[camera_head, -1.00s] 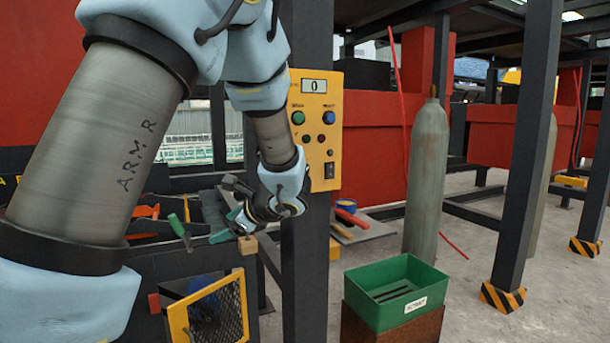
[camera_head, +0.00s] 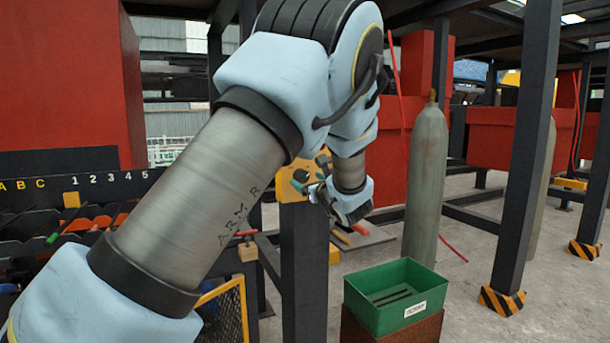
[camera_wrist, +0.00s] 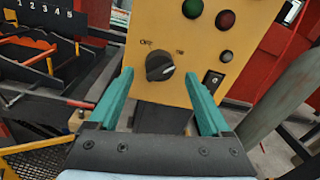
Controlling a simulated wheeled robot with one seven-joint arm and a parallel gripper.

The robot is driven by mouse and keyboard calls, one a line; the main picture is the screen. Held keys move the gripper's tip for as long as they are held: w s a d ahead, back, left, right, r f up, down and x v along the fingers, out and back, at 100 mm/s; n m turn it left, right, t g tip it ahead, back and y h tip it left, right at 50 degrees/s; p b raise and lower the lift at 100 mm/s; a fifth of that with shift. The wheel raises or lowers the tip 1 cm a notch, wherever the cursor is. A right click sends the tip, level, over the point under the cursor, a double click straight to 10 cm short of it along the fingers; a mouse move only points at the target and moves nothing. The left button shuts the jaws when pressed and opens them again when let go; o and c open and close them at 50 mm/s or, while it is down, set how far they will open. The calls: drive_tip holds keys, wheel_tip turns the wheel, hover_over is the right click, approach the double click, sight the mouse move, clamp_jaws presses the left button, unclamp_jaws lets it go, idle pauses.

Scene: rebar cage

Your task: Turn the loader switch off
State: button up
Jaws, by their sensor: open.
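The yellow control panel (camera_wrist: 185,35) fills the upper middle of the wrist view. It carries a black rotary switch (camera_wrist: 159,67) with an "OFF" label at its upper left and another label, too small to read surely, at its upper right. A pale mark on the knob sits on its right side. My gripper (camera_wrist: 159,75) is open, with its teal fingers on either side of the knob in the picture. Whether they touch it I cannot tell. In the head view, my arm hides most of the panel (camera_head: 290,184), and my gripper (camera_head: 322,188) is in front of it.
A dark post (camera_head: 303,270) holds the panel. A gas cylinder (camera_head: 425,185) and a green bin (camera_head: 385,310) stand to the right. A tool rack (camera_head: 60,210) is at left.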

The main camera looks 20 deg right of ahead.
sight(302, 177)
drive_tip(key=shift+w, duration=1.35)
drive_tip(key=shift+c, duration=0.3)
clamp_jaws()
